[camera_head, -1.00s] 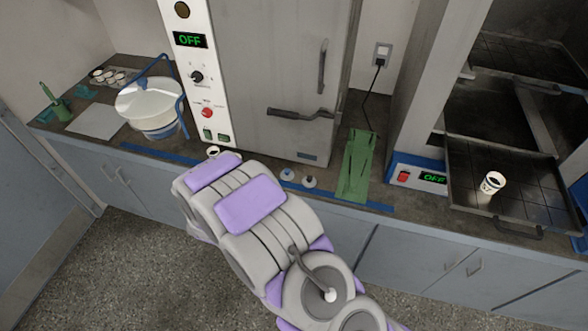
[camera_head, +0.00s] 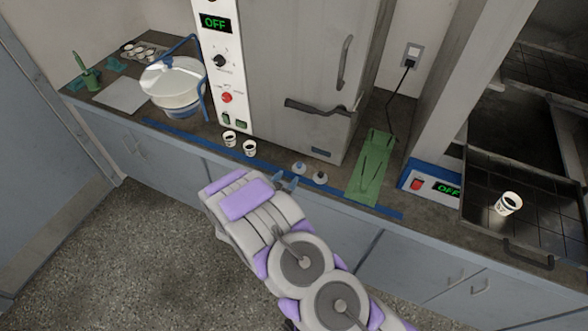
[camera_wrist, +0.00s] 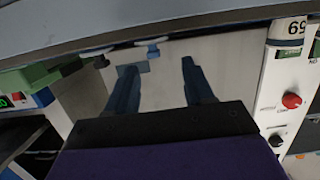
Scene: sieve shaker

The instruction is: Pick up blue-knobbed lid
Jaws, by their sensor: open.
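The blue-knobbed lid (camera_head: 299,167) is a small pale disc lying on the counter in front of the grey oven. In the wrist view, which is upside down, its blue knob (camera_wrist: 152,47) shows just beyond the fingertips, between them across the picture. My gripper (camera_head: 285,179) is open and empty at the counter's front edge, apart from the lid. Its two blue-grey fingers (camera_wrist: 160,67) show in the wrist view. A similar lid with a dark knob (camera_head: 320,177) lies just right of it, and it also shows in the wrist view (camera_wrist: 101,62).
Two paper cups (camera_head: 249,148) stand left of the lids. A green rack (camera_head: 373,166) lies to their right. The oven (camera_head: 285,70) closes off the back. Another cup (camera_head: 508,203) stands on a dark tray at right. A lidded pot (camera_head: 172,85) stands at left.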

